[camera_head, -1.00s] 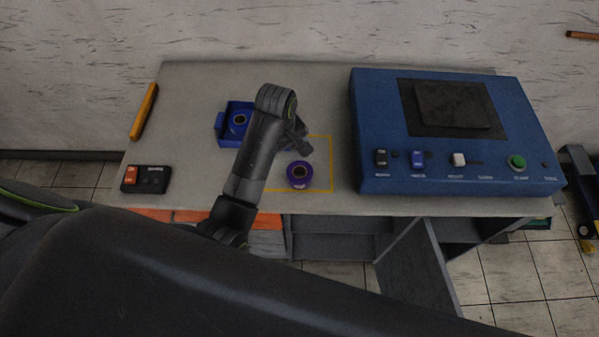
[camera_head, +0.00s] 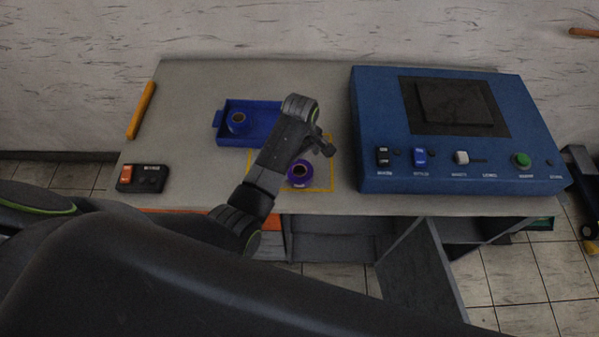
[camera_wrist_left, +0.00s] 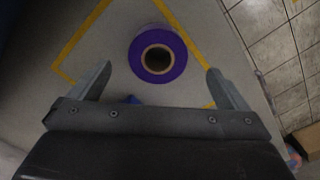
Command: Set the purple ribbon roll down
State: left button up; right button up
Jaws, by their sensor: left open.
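The purple ribbon roll (camera_head: 299,174) stands on the table inside the yellow marked rectangle (camera_head: 332,165), near its front edge. In the left wrist view the purple ribbon roll (camera_wrist_left: 158,54) shows its round end and dark core, with the yellow outline (camera_wrist_left: 84,33) around it. My left gripper (camera_head: 326,146) is above the table close to the roll. In the left wrist view my left gripper (camera_wrist_left: 160,82) has its fingers wide apart, with the roll ahead between them and touching neither. My right gripper is not in view.
A blue tray (camera_head: 262,106) holding a blue roll (camera_head: 238,122) lies behind my left arm. A blue machine (camera_head: 455,165) fills the table's right side. A black switch box (camera_head: 143,178) and an orange bar (camera_head: 141,110) are at the left.

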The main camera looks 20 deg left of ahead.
aim_at(299, 171)
pick_arm(q)
jog(key=shift+w+a+f+p, duration=0.1)
jog(key=shift+f+p, duration=0.15)
jog(key=shift+f, duration=1.45)
jog(key=shift+w+a+f+p, duration=0.1)
jog(key=shift+f+p, duration=0.15)
jog(key=shift+f, duration=1.45)
jog(key=shift+c, duration=0.5)
jog(key=shift+r, duration=0.1)
jog(key=c, duration=1.1)
